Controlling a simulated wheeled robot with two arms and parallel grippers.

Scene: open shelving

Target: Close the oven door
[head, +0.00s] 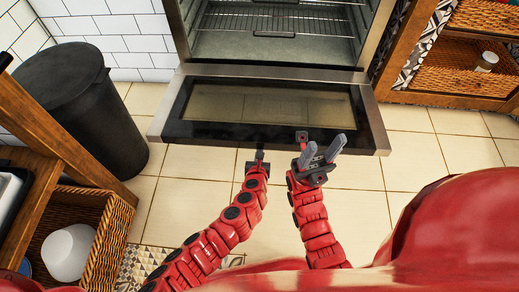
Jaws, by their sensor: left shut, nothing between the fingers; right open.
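The oven (272,46) stands at the back centre with its cavity exposed and wire racks inside. Its door (367,129) hangs down open, a steel-edged panel with a dark glass window, reaching toward me. My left gripper (260,150) is shut and empty at the front edge of the door, left of my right gripper; whether it touches the door is hard to tell. My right gripper (322,147) is open and empty, its grey fingers spread, close to the door's front edge and overlapping it in the view.
A black bin (85,105) stands left of the oven. Wooden shelving with a wicker basket (104,239) is at the lower left. More wooden shelving (440,99) with a small jar (486,62) is at the right. Tiled floor (440,155) right of the door is clear.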

